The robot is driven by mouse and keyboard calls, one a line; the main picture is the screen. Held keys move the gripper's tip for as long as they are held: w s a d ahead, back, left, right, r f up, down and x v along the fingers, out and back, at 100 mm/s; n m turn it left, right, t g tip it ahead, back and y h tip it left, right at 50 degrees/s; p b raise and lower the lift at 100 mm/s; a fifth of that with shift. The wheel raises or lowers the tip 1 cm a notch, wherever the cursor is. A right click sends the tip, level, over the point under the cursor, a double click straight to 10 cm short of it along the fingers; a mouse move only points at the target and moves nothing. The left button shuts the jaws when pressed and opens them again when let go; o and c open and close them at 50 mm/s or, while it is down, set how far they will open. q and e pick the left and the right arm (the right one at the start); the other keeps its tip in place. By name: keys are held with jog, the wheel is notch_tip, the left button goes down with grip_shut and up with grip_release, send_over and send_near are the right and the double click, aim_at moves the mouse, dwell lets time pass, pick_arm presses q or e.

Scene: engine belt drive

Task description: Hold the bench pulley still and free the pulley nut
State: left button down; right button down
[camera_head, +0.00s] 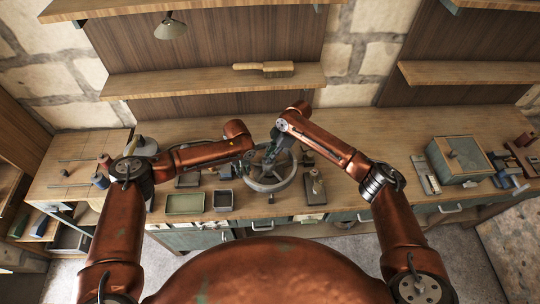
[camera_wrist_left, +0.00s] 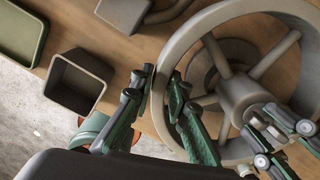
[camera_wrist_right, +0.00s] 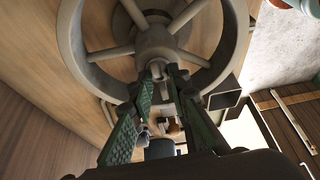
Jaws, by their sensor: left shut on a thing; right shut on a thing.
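The bench pulley (camera_head: 268,186) is a grey spoked wheel on the bench, at the middle of the head view. Its rim (camera_wrist_left: 172,62) fills the right of the left wrist view. My left gripper (camera_wrist_left: 162,88) is shut on the pulley rim, one finger on each side of it. My right gripper (camera_wrist_right: 159,72) is at the pulley hub (camera_wrist_right: 155,42), with its fingertips around the small nut (camera_wrist_right: 156,68) at the centre. The nut is mostly hidden between the fingertips. The right fingers also show beside the hub in the left wrist view (camera_wrist_left: 284,138).
A green tray (camera_head: 185,204) and a square grey bin (camera_head: 223,200) lie left of the pulley. A dark block with a post (camera_head: 315,188) stands to its right. A green box (camera_head: 460,158) is farther right.

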jog(key=n, duration=0.1)
jog(key=n+g, duration=0.1)
jog(key=n, duration=0.3)
jog(key=shift+w+g+h, duration=0.25)
jog(key=shift+g+h, duration=0.05)
jog(key=shift+g, duration=0.1)
jog(key=shift+w+a+r+n+g+h, duration=0.1)
jog(key=shift+n+g+h, duration=0.2)
jog(key=shift+n, duration=0.8)
jog(key=shift+w+n+g+h, duration=0.1)
jog(key=shift+n+g+h, duration=0.15)
jog(key=shift+n, duration=0.85)
jog(key=c, duration=1.8)
grip_release()
jog(key=shift+s, duration=0.1)
jog(key=shift+c, duration=0.2)
jog(key=v, duration=0.7)
jog(key=shift+w+r, duration=0.15)
jog(key=shift+w, duration=0.05)
